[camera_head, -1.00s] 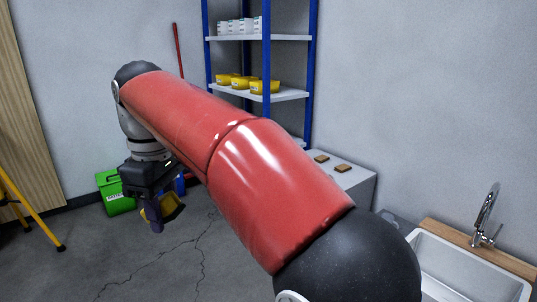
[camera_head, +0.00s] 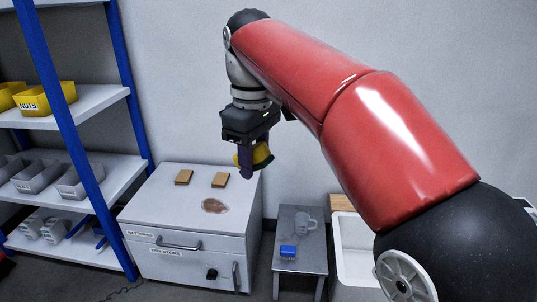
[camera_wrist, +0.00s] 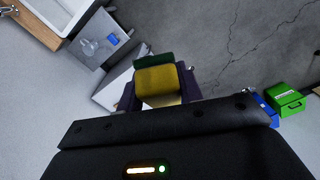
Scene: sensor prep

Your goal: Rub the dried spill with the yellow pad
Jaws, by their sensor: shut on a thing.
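My gripper (camera_head: 254,160) is shut on the yellow pad (camera_head: 261,155), which has a dark green layer on one side. In the wrist view the yellow pad (camera_wrist: 158,80) sits between the two purple fingers of my gripper (camera_wrist: 160,92). The dried spill (camera_head: 214,206) is a brown, irregular patch on the white top of the cabinet (camera_head: 160,206). In the head view my gripper is in the air, above and to the right of the spill, with the pad apart from it.
Two tan blocks (camera_head: 183,177) lie at the back of the cabinet top. Shelving (camera_head: 95,100) stands left.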

